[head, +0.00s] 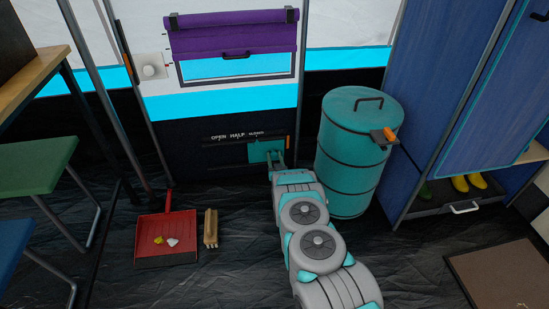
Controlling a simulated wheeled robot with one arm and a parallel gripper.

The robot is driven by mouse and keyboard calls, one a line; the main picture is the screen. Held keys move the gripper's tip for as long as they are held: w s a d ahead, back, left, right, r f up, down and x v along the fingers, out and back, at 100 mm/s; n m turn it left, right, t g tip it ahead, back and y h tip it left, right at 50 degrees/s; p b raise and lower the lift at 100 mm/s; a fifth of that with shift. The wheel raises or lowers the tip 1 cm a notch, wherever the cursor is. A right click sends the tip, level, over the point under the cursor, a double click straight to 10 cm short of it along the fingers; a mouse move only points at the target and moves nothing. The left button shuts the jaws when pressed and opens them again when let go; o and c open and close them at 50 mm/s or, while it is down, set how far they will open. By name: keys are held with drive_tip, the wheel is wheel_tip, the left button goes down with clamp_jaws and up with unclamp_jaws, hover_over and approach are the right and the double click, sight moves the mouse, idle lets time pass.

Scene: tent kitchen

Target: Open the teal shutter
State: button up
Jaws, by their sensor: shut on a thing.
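The teal shutter (257,152) is a small panel on the dark lower wall, at the right end of a dark rail. Labels above the rail read "OPEN", "HALF" and a third word too small to read surely. The shutter sits under the third label, beside an orange strip (289,143). My gripper (275,157) is at the right part of the shutter, shut on it or on a grip there. The exact contact is too small to make out, and my arm hides the floor in front.
A teal barrel (345,165) with a lid stands close right of my arm. A red dustpan (168,240) and a brush (210,228) lie on the floor to the left. A purple roll-up blind (230,38) hangs above. A blue cabinet (440,90) stands far right.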

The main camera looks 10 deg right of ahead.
clamp_jaws()
idle(0.9)
